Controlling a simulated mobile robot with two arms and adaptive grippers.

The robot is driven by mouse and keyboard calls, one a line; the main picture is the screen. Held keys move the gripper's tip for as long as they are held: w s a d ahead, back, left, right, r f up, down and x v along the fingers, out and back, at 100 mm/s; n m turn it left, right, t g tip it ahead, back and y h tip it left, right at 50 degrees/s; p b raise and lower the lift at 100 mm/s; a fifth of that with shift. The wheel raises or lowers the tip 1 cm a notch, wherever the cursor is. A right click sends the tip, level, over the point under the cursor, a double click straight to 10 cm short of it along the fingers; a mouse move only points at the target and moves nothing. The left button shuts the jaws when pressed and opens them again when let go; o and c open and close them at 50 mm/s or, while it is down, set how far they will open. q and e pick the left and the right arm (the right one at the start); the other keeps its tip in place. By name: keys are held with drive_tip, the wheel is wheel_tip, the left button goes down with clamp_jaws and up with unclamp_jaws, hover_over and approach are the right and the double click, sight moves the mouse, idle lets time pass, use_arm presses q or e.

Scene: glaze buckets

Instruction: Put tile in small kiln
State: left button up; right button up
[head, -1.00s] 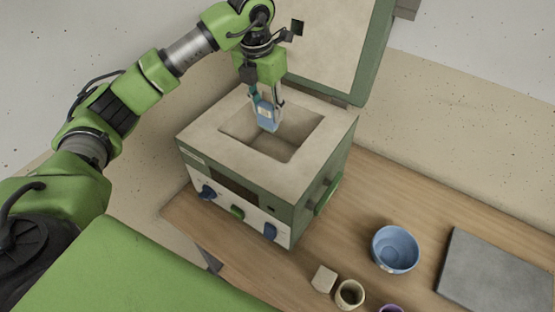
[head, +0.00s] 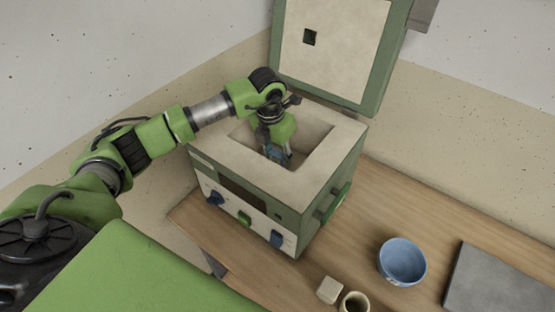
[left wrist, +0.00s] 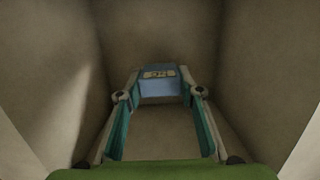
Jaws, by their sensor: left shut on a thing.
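The small kiln (head: 318,186) is a green and cream box on the wooden table, with its lid (head: 333,45) raised behind it. My left gripper (head: 275,152) points down into the kiln's square chamber. It is shut on the blue tile (left wrist: 160,84), which has a small tan marked patch on its face. In the left wrist view the fingers (left wrist: 160,98) hold the tile at both sides, with chamber walls around. I cannot tell whether the tile touches the chamber floor. My right gripper is not in view.
A blue bowl (head: 402,261), a grey slab (head: 500,283), a small beige block (head: 329,290) and a small cup (head: 355,303) are on the wooden table (head: 378,208), right of the kiln.

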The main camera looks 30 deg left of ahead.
use_arm(q)
wheel_tip(320, 180, down, 2)
drive_tip(key=shift+f, duration=0.2)
drive_tip(key=shift+f, duration=0.2)
drive_tip(key=o, duration=1.3)
drive_tip(key=shift+r, duration=0.1)
drive_tip(key=shift+r, duration=0.2)
drive_tip(key=shift+s+a+r+b, duration=0.1)
drive_tip(key=shift+s+r+b, duration=0.35)
drive_tip(key=shift+r, duration=1.5)
drive_tip(key=shift+s+r+b, duration=0.15)
drive_tip(key=shift+r+b, duration=0.45)
drive_tip(key=shift+r, duration=1.35)
drive_tip(key=shift+s+a+r+b, duration=0.1)
drive_tip(key=shift+s+r+b, duration=0.35)
drive_tip(key=shift+r, duration=1.5)
